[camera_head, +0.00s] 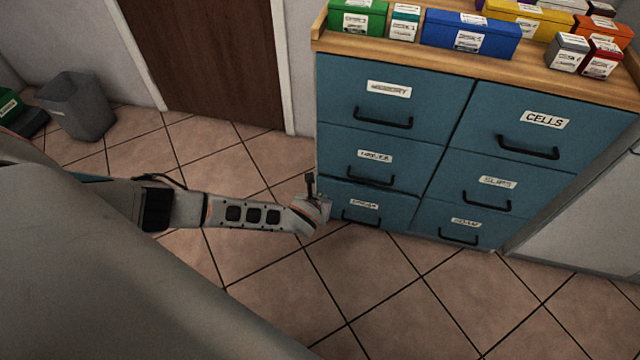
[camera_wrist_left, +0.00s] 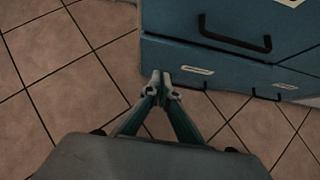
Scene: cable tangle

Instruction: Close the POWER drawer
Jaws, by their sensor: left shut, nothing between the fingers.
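The blue cabinet (camera_head: 450,135) has two columns of drawers with white labels and dark handles. The middle-left label (camera_head: 375,156) is blurred and may read POWER; the bottom-left label is also hard to read. A dark gap shows above the bottom-left drawer (camera_head: 345,194), which seems to stand out slightly; I cannot be sure how far. My left gripper (camera_head: 314,190) is shut and empty at that drawer's left end. In the left wrist view its closed fingertips (camera_wrist_left: 161,77) overlap the front of the bottom drawer (camera_wrist_left: 230,76), left of its label; contact cannot be told. My right gripper is out of view.
Several coloured boxes (camera_head: 472,34) stand on the wooden top (camera_head: 440,60). A grey bin (camera_head: 76,106) stands at the left, and a brown door (camera_head: 205,55) is behind. The tiled floor (camera_head: 400,290) in front of the cabinet is clear.

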